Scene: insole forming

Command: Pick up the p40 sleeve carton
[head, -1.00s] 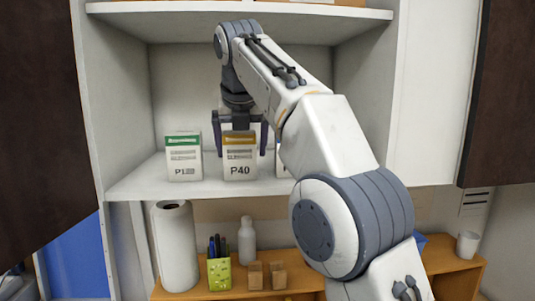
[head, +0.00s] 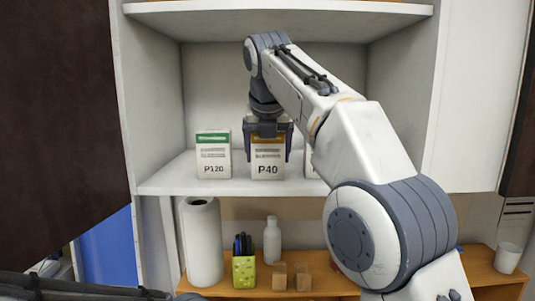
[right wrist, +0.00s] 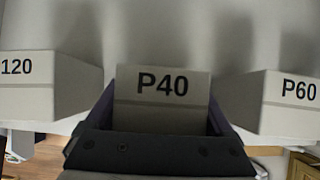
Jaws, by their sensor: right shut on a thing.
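The P40 sleeve carton (head: 267,164) is a white box with an orange band, upright on the white shelf (head: 165,182) in the head view. My right gripper (head: 268,150) reaches down over it from above, with a finger on either side, shut on the carton. In the right wrist view the P40 carton (right wrist: 163,87) sits between the fingers. I cannot tell whether it is clear of the shelf. My left gripper is not in view.
A green-banded P120 carton (head: 213,155) stands to the left of it. A P60 carton (right wrist: 290,100) stands to the right in the right wrist view. Below are a paper roll (head: 201,240), a pen holder (head: 243,270), a white bottle (head: 272,240) and a cup (head: 507,257).

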